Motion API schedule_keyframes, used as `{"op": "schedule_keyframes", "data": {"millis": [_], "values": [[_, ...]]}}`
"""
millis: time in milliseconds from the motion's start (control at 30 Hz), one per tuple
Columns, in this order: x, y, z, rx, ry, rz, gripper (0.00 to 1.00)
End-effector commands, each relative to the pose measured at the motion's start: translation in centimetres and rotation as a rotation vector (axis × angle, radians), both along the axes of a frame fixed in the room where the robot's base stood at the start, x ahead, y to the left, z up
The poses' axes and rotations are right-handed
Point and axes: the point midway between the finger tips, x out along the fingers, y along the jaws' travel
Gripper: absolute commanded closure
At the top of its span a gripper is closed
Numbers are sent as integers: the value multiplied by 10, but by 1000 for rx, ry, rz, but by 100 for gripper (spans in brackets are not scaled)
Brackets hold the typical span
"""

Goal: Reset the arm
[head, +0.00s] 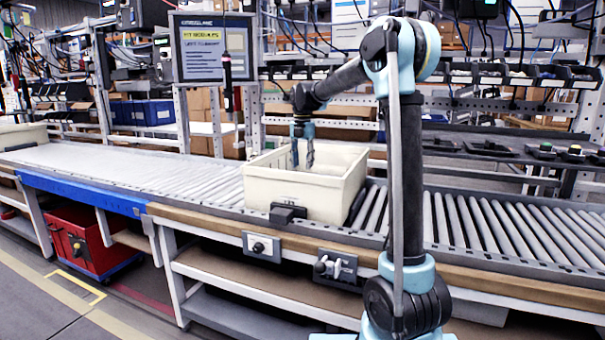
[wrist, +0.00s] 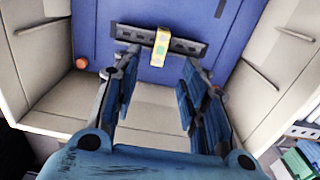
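My gripper (head: 302,158) points down into a cream bin (head: 290,188) on the roller conveyor in the head view. Its fingertips are at about the height of the bin's rim or a little below it. In the wrist view my gripper (wrist: 161,66) has its two fingers wide apart with nothing held between them. The bin's pale walls (wrist: 40,60) stand on both sides of the fingers. Beyond the fingertips is a blue surface (wrist: 130,20) with a dark slotted bar (wrist: 189,46) that carries a yellow label (wrist: 160,47). The head view hides the bin's floor.
A dark tool with a pink end (head: 227,82) hangs in front of a sign board (head: 212,45). The roller conveyor (head: 480,225) is clear right of the bin. A second bin (head: 22,136) stands far left.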

Motion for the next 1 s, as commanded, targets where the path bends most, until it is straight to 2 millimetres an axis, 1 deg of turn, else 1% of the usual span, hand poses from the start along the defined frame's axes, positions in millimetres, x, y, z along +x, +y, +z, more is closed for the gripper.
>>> {"op": "schedule_keyframes", "data": {"millis": [133, 433, 533, 567, 667, 800, 1000], "values": [[0, 0, 6, 0, 0, 0, 60], [0, 0, 7, 0, 0, -2, 60], [-4, -7, 9, 3, -1, -35, 60], [-6, -11, 10, 6, -2, -56, 60], [-18, -32, 16, 18, -6, -177, 60], [-44, -73, 26, 46, -13, -432, 60], [-86, -124, 35, 90, -15, -804, 60]]}}
